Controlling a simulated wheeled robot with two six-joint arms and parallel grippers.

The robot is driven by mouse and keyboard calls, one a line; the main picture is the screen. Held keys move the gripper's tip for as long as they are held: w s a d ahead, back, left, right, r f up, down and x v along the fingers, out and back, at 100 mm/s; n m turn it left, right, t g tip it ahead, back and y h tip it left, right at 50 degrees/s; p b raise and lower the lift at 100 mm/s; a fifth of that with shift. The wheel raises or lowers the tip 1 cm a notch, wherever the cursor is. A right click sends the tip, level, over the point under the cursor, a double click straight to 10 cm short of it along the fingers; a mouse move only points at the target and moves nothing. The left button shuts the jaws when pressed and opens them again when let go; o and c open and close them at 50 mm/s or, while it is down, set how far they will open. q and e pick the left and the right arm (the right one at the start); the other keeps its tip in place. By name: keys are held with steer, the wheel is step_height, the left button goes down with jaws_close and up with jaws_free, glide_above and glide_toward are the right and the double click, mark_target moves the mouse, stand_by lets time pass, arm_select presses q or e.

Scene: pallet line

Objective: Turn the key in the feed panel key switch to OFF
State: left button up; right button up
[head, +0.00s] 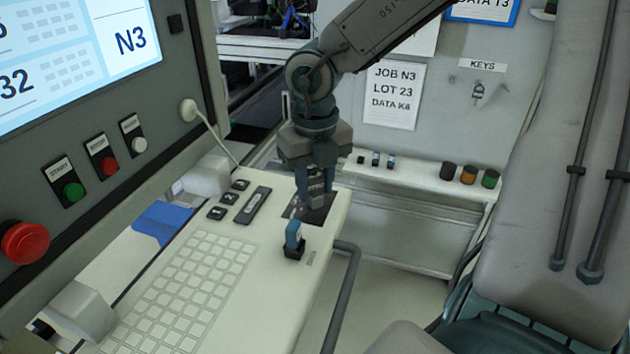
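My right gripper (316,192) points down over a dark plate (322,215) at the far end of the console, beyond the keyboard. Its fingers are close together with something grey between them, too small to make out. They hide most of the plate, so I cannot tell the key, its angle or any OFF mark. I cannot tell whether the fingers grip anything. A blue-handled lever on a black base (293,242) stands upright just nearer than the plate. My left gripper is not in view.
A keyboard (190,290) and several small black switches (230,198) lie on the console (262,262). A panel with green, red and white buttons and a red mushroom button (25,243) stands at left. A wall hook under a KEYS label (482,65) is at the back right.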

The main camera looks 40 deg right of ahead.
steer(key=n, duration=0.4)
steer(key=shift+n, duration=0.4)
steer(key=n, duration=0.3)
steer(key=shift+n, duration=0.4)
steer(key=o, duration=0.6)
steer(key=shift+n, duration=0.3)
steer(key=shift+c, duration=0.2)
steer(key=o, duration=0.9)
steer(key=shift+o, duration=0.2)
steer(key=shift+r, duration=0.1)
steer(key=shift+r+p, duration=3.45)
